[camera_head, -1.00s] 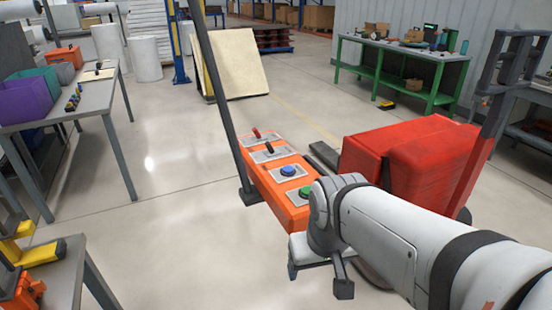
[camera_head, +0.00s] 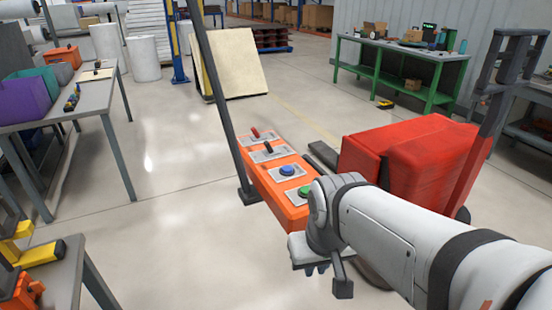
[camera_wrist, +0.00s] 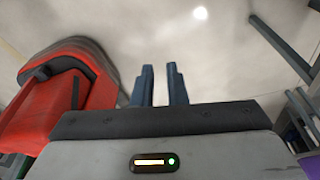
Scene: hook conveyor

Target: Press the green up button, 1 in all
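The green button (camera_head: 305,191) sits at the near end of a slanted orange control panel (camera_head: 295,213). It is partly hidden by my arm's wrist. My gripper (camera_head: 316,269) hangs below that wrist, nearer the camera than the panel, and touches no button that I can see. In the wrist view my gripper's two dark fingers (camera_wrist: 161,68) stand apart with a narrow empty gap. Floor shows past them, and the green button is not in that view.
A blue button (camera_head: 287,170) and two levers (camera_head: 267,146) line the panel farther up. A red machine body (camera_head: 410,160) stands right of it, also in the wrist view (camera_wrist: 62,92). A dark post (camera_head: 221,105) rises at the left. Floor left of the panel is clear.

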